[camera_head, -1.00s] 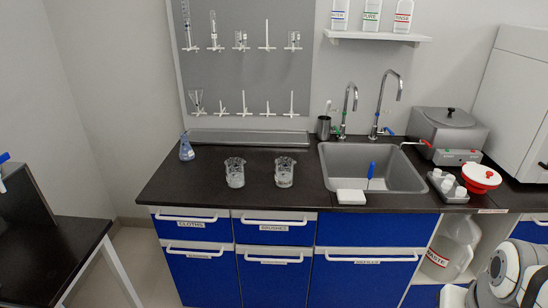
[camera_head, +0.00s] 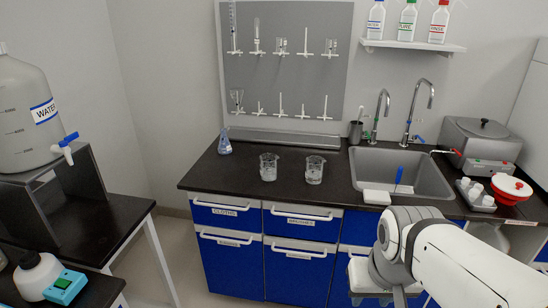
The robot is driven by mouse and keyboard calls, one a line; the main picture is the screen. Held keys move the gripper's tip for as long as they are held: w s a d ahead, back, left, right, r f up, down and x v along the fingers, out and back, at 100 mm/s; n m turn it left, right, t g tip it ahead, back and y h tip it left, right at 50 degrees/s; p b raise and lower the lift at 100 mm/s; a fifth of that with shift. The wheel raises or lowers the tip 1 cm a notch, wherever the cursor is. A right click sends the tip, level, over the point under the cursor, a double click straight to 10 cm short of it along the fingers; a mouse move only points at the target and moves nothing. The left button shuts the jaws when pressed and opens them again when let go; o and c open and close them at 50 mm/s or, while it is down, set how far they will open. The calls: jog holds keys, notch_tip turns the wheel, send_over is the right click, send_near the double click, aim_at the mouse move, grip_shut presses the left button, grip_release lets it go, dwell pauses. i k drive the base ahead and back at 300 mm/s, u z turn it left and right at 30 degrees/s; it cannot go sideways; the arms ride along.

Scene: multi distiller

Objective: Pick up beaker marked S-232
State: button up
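Two clear glass beakers with pale markings stand upright on the black counter left of the sink: a left beaker (camera_head: 268,167) and a right beaker (camera_head: 315,170). The writing on them is too small to read, so I cannot tell which is S-232. My arm reaches in from the lower right, in front of the cabinets. My gripper's fingertips are not visible; the arm's end is cut off at the bottom edge. Both beakers stand apart from my arm.
A blue-tinted flask (camera_head: 225,143) stands at the counter's left. The sink (camera_head: 430,178) has a white block (camera_head: 377,197) at its front edge. A drying rack (camera_head: 285,70) hangs behind. A side table (camera_head: 115,222) at left bears a water jug (camera_head: 25,115).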

aim_at(269, 168)
jog(key=z, duration=0.05)
jog(key=i, duration=1.5)
jog(key=u, duration=0.05)
